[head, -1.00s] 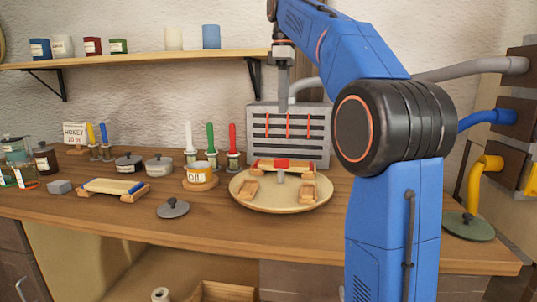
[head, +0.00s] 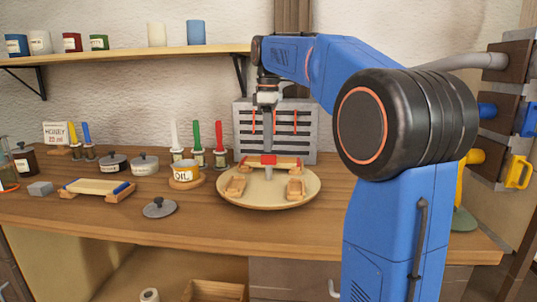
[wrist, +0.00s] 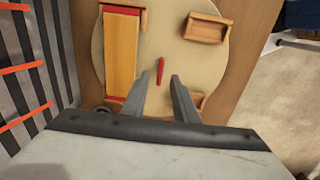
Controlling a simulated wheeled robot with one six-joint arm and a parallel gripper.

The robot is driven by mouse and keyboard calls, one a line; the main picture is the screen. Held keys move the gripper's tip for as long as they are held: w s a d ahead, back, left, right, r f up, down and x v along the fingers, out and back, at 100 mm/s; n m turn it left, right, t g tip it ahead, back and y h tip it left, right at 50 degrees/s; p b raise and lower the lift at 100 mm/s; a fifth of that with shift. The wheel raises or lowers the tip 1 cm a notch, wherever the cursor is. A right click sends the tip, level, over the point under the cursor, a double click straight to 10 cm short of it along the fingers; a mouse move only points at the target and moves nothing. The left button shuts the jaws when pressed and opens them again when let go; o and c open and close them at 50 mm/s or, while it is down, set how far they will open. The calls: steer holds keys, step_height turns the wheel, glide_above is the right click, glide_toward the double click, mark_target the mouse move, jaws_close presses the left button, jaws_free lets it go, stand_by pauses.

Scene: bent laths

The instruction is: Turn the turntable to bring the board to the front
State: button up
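The round cream turntable (head: 268,197) sits on the wooden counter. The board (head: 258,160), orange with red ends, lies across its far side; the wrist view shows the board (wrist: 120,55) at the left. From above, a thin red piece (wrist: 160,70) shows near that middle. Two small wooden blocks, left (head: 236,186) and right (head: 295,188), sit nearer the front.
A grey slotted rack (head: 305,130) stands behind the turntable. To its left are candles (head: 197,145), an oil pot (head: 183,172), a loose lid (head: 159,208) and a blue-ended board (head: 95,187). Pipes with valves (head: 500,110) are on the right. The front counter strip is clear.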

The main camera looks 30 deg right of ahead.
mark_target(269, 169)
steer(key=shift+f, duration=2.25)
jaws_close()
